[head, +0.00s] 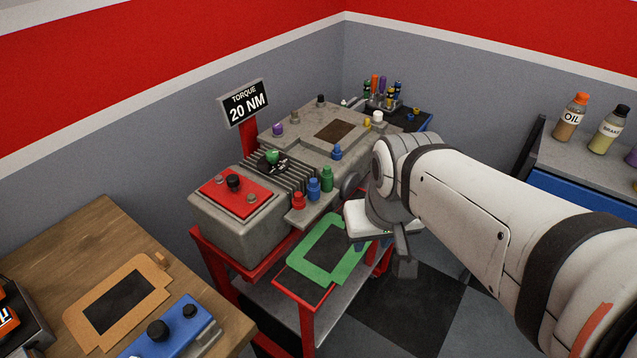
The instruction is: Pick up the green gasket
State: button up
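The green gasket (310,269) is a flat, frame-shaped piece with a dark opening in its middle. It lies on a dark, red-edged tray at the front of the red cart (307,325), below the engine block. My gripper (386,254) is just right of the gasket and points downward, with one grey finger clearly showing. Its white body and arm hide its far side and the area behind it. I cannot tell whether the gripper touches the gasket or how wide the fingers stand.
The grey engine block (237,225) with coloured knobs stands behind the gasket. A torque sign (246,104) rises at the back. A wooden table (97,222) with an orange gasket (95,335) and a blue part (175,335) is at the left. Bottles (570,117) stand at the right.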

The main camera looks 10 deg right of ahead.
aim_at(324, 257)
jog(key=u, duration=2.65)
jog(key=k, duration=1.35)
jog(key=z, duration=1.75)
jog(key=i, duration=0.95)
jog(key=u, duration=0.05)
